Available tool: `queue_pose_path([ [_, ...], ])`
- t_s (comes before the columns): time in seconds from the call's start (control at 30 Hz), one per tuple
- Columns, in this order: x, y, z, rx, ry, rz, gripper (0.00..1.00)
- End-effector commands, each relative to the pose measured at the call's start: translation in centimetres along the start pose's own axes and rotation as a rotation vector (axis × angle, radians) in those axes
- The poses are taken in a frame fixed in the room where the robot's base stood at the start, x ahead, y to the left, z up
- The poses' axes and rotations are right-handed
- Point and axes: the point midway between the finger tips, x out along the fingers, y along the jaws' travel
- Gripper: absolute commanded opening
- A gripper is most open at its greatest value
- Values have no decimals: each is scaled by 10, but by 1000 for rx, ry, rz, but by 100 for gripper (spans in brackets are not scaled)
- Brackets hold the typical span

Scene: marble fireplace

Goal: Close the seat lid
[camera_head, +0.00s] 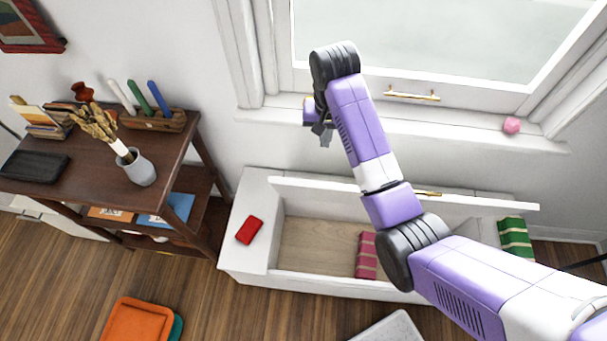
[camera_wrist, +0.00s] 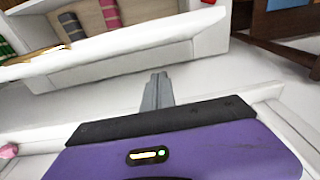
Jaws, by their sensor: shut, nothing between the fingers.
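The white window seat (camera_head: 250,262) stands below the window, and its compartment is open. Its white lid (camera_head: 330,190) stands raised at the back of the opening, with a brass handle (camera_head: 428,193) on its edge. My arm partly covers the lid and the opening. My gripper (camera_head: 326,138) is shut and empty, above and behind the raised lid, close to the window sill. In the wrist view my shut fingers (camera_wrist: 157,90) point toward the lid (camera_wrist: 140,55), with the open compartment beyond it. I cannot tell whether they touch it.
A pink striped item (camera_head: 367,258) lies inside the compartment. A red item (camera_head: 249,230) lies on the seat's left top, and a green striped one (camera_head: 515,238) is at the right. The sill holds a pink object (camera_head: 511,125). A dark wooden table (camera_head: 75,175) stands left.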

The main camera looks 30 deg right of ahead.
Motion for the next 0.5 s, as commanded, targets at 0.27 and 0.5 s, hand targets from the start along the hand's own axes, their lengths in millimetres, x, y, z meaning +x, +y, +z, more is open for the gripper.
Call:
queue_pose_path([
  [0.27,21,3,6,17,-23,12,0],
  [0.5,68,4,8,16,-24,13,0],
])
